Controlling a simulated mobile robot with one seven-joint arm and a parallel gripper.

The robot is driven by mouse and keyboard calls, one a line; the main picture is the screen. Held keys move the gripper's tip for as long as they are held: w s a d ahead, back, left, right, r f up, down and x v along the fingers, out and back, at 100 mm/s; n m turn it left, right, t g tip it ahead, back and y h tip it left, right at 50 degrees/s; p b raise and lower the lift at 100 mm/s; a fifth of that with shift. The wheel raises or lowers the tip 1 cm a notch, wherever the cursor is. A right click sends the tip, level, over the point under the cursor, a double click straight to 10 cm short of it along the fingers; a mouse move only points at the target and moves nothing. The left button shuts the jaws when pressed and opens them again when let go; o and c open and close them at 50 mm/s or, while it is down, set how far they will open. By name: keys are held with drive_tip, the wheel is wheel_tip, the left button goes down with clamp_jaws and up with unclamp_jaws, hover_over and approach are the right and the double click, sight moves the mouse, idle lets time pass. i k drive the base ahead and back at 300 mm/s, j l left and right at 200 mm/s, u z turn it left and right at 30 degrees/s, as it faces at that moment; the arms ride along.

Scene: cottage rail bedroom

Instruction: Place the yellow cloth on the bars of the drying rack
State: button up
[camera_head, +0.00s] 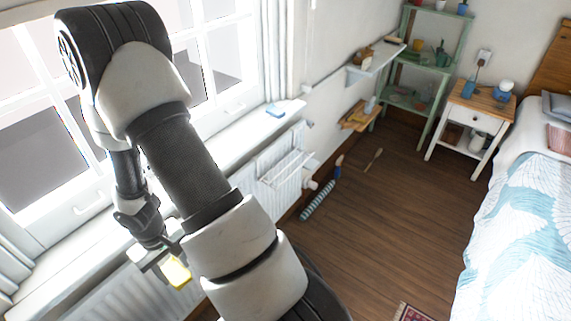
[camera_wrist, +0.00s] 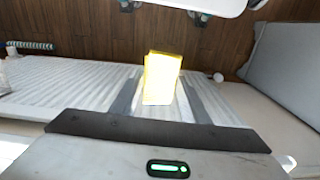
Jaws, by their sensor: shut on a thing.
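The yellow cloth (camera_wrist: 161,78) is a small bright folded piece held between the two fingers of my gripper (camera_wrist: 153,98) in the wrist view. In the head view the yellow cloth (camera_head: 176,271) shows below my wrist at lower left, with my gripper (camera_head: 163,262) partly hidden by my arm. The gripper is shut on the cloth above the white radiator. The drying rack (camera_head: 287,168), a small white frame with bars, hangs on the radiator near the middle of the head view, to the right of the gripper and apart from it.
The white radiator (camera_head: 125,300) runs under the bright window and its sill (camera_head: 228,138). A striped roll (camera_head: 318,200) lies on the floor by the wall. A green shelf (camera_head: 432,60), nightstand (camera_head: 470,112) and bed (camera_head: 520,230) stand right. The middle floor is clear.

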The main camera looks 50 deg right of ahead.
sight(288, 166)
drive_tip(key=i+l+u, duration=0.2)
drive_tip(key=l, duration=0.9)
drive_tip(key=k+l+u, duration=0.2)
drive_tip(key=l, duration=0.9)
drive_tip(key=l+u, duration=0.2)
drive_tip(key=l, duration=0.95)
